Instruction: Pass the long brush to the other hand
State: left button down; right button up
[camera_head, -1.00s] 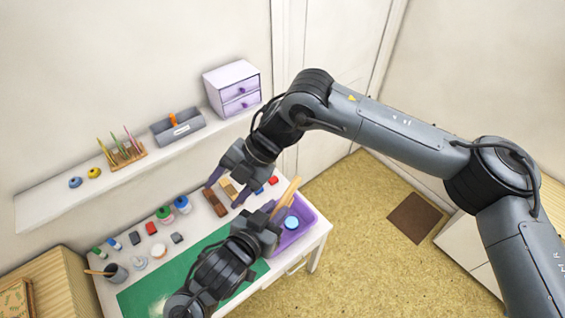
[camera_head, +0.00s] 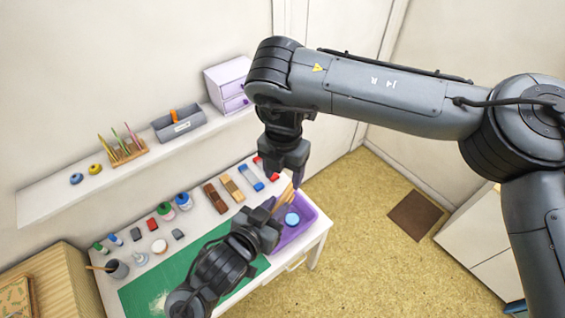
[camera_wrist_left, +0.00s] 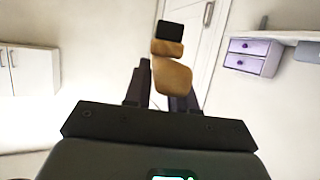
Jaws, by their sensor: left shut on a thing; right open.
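The long brush is a tan wooden piece (camera_head: 286,195), standing up out of my left gripper (camera_head: 270,214) above the purple tray's left end. In the left wrist view the brush's tan part (camera_wrist_left: 172,78) sits between the dark fingers of my left gripper (camera_wrist_left: 160,92), shut on it. A dark block shows beyond the tan; I cannot tell whether it is part of the brush. My right gripper (camera_head: 284,174) is open, pointing down just above the brush's upper end. It hides part of the brush, and I cannot tell whether they touch.
The purple tray (camera_head: 312,222) holds a blue round pad (camera_head: 292,219). Several inkpads, including a brown one (camera_head: 215,198), and bottles line the white table's back. A green mat (camera_head: 200,255) lies in front. A shelf (camera_head: 80,190) runs along the wall.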

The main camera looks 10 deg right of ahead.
jog(key=shift+f, duration=3.95)
jog(key=shift+c, duration=0.3)
jog(key=c, duration=0.9)
pick_arm(q)
jog(key=c, duration=1.1)
grip_release()
jog(key=shift+d, duration=0.1)
pick_arm(e)
jog(key=shift+a, duration=0.1)
jog(key=shift+c, duration=0.9)
pick_arm(q)
jog(key=shift+o, duration=1.3)
pick_arm(e)
grip_shut()
